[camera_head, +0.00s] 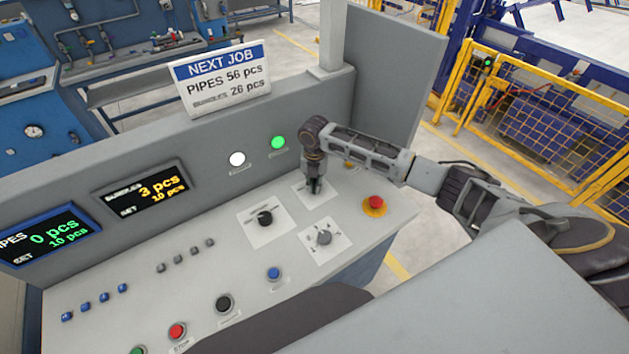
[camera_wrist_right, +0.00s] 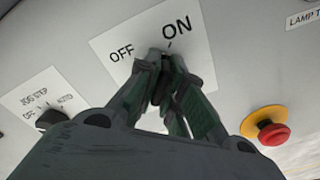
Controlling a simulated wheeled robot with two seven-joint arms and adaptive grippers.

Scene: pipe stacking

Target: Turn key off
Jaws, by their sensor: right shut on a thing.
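The key switch's white OFF/ON plate (camera_head: 303,197) lies on the sloped console, and it fills the top middle of the right wrist view (camera_wrist_right: 147,27). OFF is printed on its left and ON on its right. My right gripper (camera_head: 314,187) points down at the plate. In the right wrist view its fingertips (camera_wrist_right: 165,62) are closed together around the dark key at the plate's middle. The key is mostly hidden by the fingers, and I cannot tell its exact angle. My left gripper is not in view.
A red emergency button (camera_head: 376,202) on a yellow base sits right of the plate. Black (camera_head: 265,218) and grey (camera_head: 324,237) selector knobs sit nearby. A green lamp (camera_head: 278,143) glows beside a white lamp (camera_head: 237,159). An upright panel wall stands behind the gripper.

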